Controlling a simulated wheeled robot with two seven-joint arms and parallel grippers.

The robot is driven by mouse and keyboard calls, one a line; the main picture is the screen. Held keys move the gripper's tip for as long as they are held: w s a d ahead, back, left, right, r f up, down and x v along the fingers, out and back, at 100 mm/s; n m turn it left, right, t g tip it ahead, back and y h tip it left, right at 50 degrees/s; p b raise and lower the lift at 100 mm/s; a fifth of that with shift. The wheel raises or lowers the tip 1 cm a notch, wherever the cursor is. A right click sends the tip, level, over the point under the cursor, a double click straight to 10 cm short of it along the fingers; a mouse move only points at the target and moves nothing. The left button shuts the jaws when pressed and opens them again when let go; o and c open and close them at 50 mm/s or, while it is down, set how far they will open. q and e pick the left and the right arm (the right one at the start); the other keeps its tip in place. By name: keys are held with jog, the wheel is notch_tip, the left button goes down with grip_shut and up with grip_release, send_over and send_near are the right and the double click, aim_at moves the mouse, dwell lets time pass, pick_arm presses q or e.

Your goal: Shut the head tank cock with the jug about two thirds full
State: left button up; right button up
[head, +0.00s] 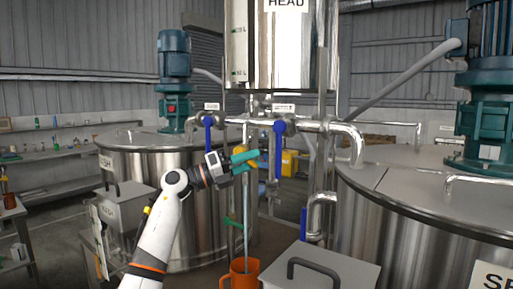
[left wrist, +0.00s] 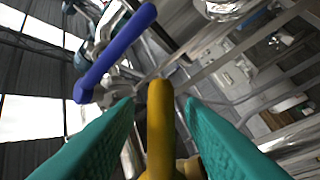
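The steel head tank (head: 285,45), labelled HEAD, hangs at top centre. Below it, the cock's yellow lever (head: 240,150) shows partly behind my left gripper (head: 256,160). In the left wrist view the yellow lever (left wrist: 160,130) stands between the two teal fingers of my left gripper (left wrist: 160,110), with a gap on both sides; they are open around it. A thin pale stream (head: 245,215) runs down into the orange jug (head: 240,274), at the bottom edge of the head view. The level in the jug cannot be made out. My right gripper is not in view.
Blue levers (head: 208,133) (head: 278,150) hang from the pipes on either side; one blue lever (left wrist: 115,52) is close in the left wrist view. Large steel tanks stand left (head: 135,165) and right (head: 420,215). A grey box with a handle (head: 325,268) is beside the jug.

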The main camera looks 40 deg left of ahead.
pick_arm(q)
jog(key=shift+x, duration=1)
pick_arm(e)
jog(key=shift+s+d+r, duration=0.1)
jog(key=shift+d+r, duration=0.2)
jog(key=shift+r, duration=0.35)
pick_arm(q)
grip_shut()
jog(key=shift+r+n+t+y, duration=0.4)
jog(key=shift+n+t, duration=0.35)
jog(key=shift+n, duration=0.45)
jog(key=shift+r+n+t+y, duration=0.35)
jog(key=shift+n+t, duration=0.45)
jog(key=shift+n, duration=0.4)
jog(key=shift+r+n+t+y, duration=0.4)
jog(key=shift+n+t, duration=0.35)
jog(key=shift+n, duration=0.45)
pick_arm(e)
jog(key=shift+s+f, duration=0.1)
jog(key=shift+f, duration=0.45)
pick_arm(q)
jog(key=shift+b, duration=0.3)
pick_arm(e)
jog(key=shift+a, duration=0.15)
